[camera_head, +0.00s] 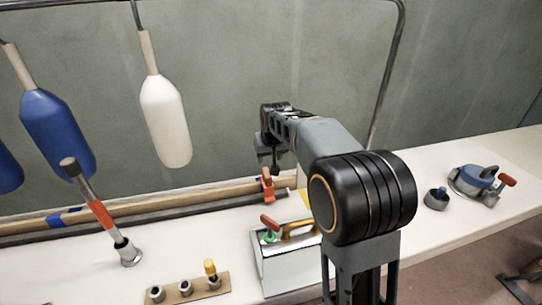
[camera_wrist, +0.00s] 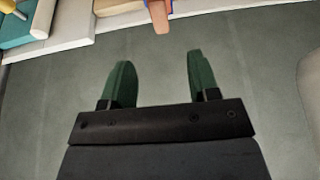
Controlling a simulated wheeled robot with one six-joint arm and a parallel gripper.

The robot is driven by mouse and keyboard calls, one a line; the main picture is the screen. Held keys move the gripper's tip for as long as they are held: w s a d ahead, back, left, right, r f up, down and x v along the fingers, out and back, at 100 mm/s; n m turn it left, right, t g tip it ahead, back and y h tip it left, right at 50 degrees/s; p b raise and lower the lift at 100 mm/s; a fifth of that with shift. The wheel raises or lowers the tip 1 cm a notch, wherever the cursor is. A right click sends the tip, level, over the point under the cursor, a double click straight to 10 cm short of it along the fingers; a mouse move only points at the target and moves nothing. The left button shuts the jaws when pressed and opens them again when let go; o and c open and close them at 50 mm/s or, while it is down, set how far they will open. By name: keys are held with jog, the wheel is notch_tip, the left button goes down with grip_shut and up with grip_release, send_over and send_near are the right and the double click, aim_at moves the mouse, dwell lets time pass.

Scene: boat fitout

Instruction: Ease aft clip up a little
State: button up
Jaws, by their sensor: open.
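An orange clip (camera_head: 267,185) stands on the rail near its right end in the head view. I take it as the aft clip, though no label shows. In the wrist view an orange piece with a blue edge (camera_wrist: 160,16) shows at the top edge, cut off by the frame. My gripper (camera_wrist: 158,68) has its two green fingers apart, with nothing between them. The orange piece lies beyond the fingertips, roughly in line with the gap. In the head view my gripper (camera_head: 275,165) is just above the orange clip; whether they touch cannot be told.
A wooden rail (camera_head: 150,197) and a dark pole (camera_head: 150,219) run along the bench. White (camera_head: 166,120) and blue (camera_head: 55,130) fenders hang at left. A winch (camera_head: 475,182) sits at right.

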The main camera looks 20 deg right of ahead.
aim_at(267, 172)
jog(key=b+x, duration=0.1)
jog(key=x, duration=1.1)
jog(key=shift+s, duration=0.1)
jog(key=shift+c, duration=0.4)
grip_shut()
jog(key=shift+r+p, duration=0.55)
jog(key=shift+r, duration=0.25)
dwell(0.5)
jog(key=shift+o, duration=0.4)
grip_release()
jog(key=shift+f, duration=0.1)
